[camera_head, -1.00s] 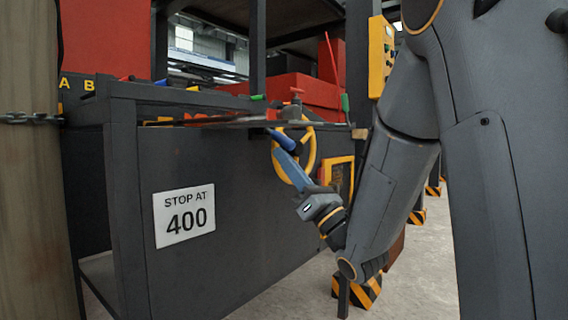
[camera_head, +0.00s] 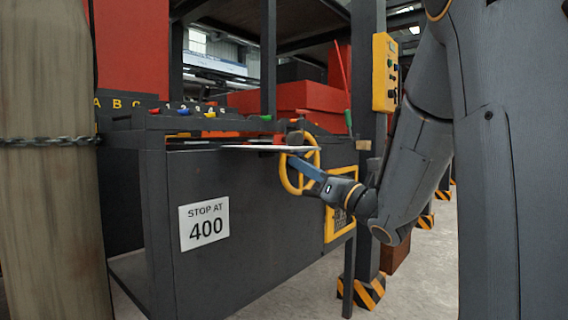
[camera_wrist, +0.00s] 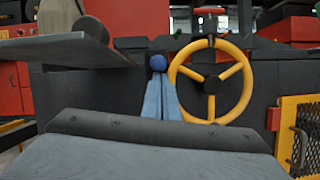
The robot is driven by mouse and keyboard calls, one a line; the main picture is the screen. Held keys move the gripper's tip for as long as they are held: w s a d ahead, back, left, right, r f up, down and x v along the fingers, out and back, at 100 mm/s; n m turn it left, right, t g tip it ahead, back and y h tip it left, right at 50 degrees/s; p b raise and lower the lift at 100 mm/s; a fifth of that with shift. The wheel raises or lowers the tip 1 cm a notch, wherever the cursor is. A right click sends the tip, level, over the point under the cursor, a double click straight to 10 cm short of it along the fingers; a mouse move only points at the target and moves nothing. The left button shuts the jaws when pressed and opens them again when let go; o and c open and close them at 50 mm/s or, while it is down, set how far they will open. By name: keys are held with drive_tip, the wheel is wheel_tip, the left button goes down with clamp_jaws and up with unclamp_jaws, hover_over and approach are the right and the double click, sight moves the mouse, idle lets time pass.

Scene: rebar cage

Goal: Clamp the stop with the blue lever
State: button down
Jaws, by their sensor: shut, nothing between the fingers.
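A blue ball-shaped knob (camera_wrist: 157,63), apparently the end of the blue lever, shows in the wrist view, left of the yellow handwheel (camera_wrist: 247,85). My gripper (camera_wrist: 160,78) is shut and empty, its tips just below the knob in the picture; I cannot tell whether they touch it. In the head view my gripper (camera_head: 292,159) is in front of the handwheel (camera_head: 285,182), and I cannot make out the knob there. A sign (camera_head: 204,223) on the dark bench front reads "STOP AT 400". I cannot pick out the stop clearly.
A thin flat plate (camera_head: 262,148) juts out by my fingers; it also shows at left in the wrist view (camera_wrist: 70,47). Small coloured knobs line the bench top. A yellow-framed mesh panel (camera_head: 340,217) is right of the handwheel. A wooden post (camera_head: 45,200) stands at left.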

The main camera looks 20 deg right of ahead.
drive_tip(key=r+g+h+p, duration=0.1)
drive_tip(key=r+g+p, duration=0.1)
drive_tip(key=p, duration=0.1)
drive_tip(key=r+g+p, duration=0.2)
drive_tip(key=p, duration=0.2)
drive_tip(key=r+g+h+p, duration=0.1)
drive_tip(key=r+p, duration=0.1)
drive_tip(key=p, duration=0.1)
drive_tip(key=shift+s+a+n+g+h+p, duration=0.25)
drive_tip(key=shift+s+n+g+h+p, duration=0.05)
drive_tip(key=shift+g+p, duration=0.1)
drive_tip(key=shift+w+r, duration=0.1)
drive_tip(key=shift+r, duration=0.35)
wheel_tip(320, 180, down, 5)
drive_tip(key=s+b, duration=0.2)
drive_tip(key=b, duration=0.1)
drive_tip(key=r+p+v, duration=0.1)
drive_tip(key=p+v, duration=0.2)
drive_tip(key=v, duration=0.7)
drive_tip(key=shift+d+r, duration=0.1)
drive_tip(key=shift+r, duration=0.05)
